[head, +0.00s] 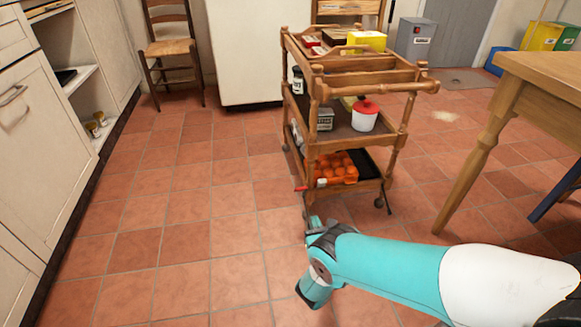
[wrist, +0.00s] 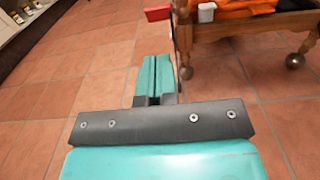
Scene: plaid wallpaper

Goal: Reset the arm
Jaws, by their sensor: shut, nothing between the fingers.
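My arm reaches in from the lower right of the head view, teal and white, bent low over the tiled floor. My gripper (wrist: 153,72) shows in the wrist view with its two teal fingers pressed together and nothing between them. In the head view the gripper (head: 310,222) is small and partly hidden by the wrist, just in front of the wooden trolley (head: 400,78). I cannot tell from the head view whether it touches the trolley.
The trolley holds a red-lidded white tub (head: 365,117) and an orange item (head: 337,167) on its lower shelves. A wooden table (head: 545,75) stands at right, white cabinets (head: 35,130) at left, a chair (head: 170,47) behind. The floor at left centre is clear.

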